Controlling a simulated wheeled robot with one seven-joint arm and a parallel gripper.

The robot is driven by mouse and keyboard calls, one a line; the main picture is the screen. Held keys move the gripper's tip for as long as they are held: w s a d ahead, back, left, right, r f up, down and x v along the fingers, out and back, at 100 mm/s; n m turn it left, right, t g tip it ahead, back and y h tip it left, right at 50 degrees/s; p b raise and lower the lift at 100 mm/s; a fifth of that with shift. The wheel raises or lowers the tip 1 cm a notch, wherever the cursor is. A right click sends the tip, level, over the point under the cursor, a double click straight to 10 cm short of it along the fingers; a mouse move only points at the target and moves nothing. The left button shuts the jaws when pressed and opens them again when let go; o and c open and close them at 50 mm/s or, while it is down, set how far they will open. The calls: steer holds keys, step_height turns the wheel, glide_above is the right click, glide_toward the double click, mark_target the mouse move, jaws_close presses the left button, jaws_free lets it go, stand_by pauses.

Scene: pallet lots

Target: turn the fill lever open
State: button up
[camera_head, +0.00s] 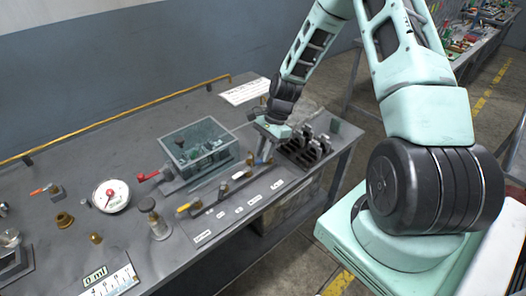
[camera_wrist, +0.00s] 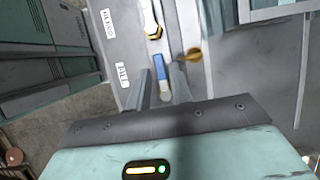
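A blue-handled lever (camera_wrist: 161,66) stands on the valve row, pointing toward my wrist in the wrist view. My gripper (camera_wrist: 163,88) reaches over it with one finger on each side. The fingers look parted, with a narrow gap beside the handle. In the head view my gripper (camera_head: 265,150) is low over the right end of the row.
A brass fitting (camera_wrist: 192,55) sits right of the blue lever. A black rack (camera_head: 305,148) is close to the right. A round gauge (camera_head: 111,195) is at left.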

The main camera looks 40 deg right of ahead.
steer(key=shift+a+f, duration=0.2)
steer(key=shift+f, duration=0.3)
jaws_close()
